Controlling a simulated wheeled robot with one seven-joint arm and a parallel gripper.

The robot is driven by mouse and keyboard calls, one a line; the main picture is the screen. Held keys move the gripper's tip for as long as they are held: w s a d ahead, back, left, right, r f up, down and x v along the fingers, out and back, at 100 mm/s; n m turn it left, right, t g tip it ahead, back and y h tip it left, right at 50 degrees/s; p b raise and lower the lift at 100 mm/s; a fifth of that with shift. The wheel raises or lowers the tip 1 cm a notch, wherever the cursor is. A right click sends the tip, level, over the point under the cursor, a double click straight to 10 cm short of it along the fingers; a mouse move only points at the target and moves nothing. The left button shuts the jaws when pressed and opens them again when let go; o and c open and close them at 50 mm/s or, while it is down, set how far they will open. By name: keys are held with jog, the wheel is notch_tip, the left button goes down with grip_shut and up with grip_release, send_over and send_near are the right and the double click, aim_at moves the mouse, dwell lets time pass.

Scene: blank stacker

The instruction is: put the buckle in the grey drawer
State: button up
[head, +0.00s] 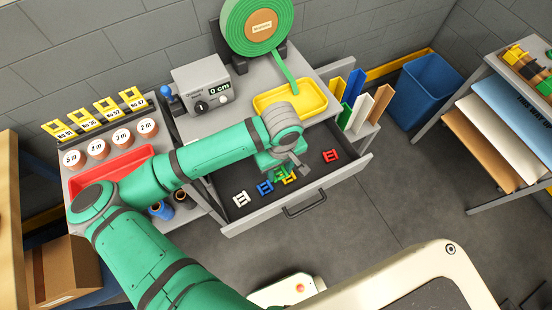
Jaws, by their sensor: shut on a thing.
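My gripper (289,170) is low over the open grey drawer (337,179), pointing down into it. It is shut on a buckle, most likely the small green one (280,174) at its tips, though the hand and wrist hide most of the hold. A yellow buckle (290,180) shows right beside the tips. A white buckle (241,198) and a blue buckle (265,188) lie in the drawer to the left. A red buckle (330,156) lies to the right. I cannot tell whether the held buckle touches the drawer floor.
A yellow tray (318,101), a grey length counter (203,85) and a green webbing reel (236,30) stand on the bench above the drawer. A red tray (92,178) is on the left cart. A blue bin (426,88) stands right.

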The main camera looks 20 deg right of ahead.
jog(key=w+d+f, duration=0.1)
jog(key=d+f, duration=0.2)
jog(key=d, duration=0.1)
jog(key=w+d+f, duration=0.1)
jog(key=d+f, duration=0.2)
jog(key=d, duration=0.1)
jog(key=w+d+f, duration=0.1)
jog(key=d+f, duration=0.2)
jog(key=d, duration=0.1)
jog(key=shift+d, duration=0.3)
jog(key=shift+d+f, duration=0.5)
jog(key=shift+f, duration=1.55)
jog(key=o, duration=1)
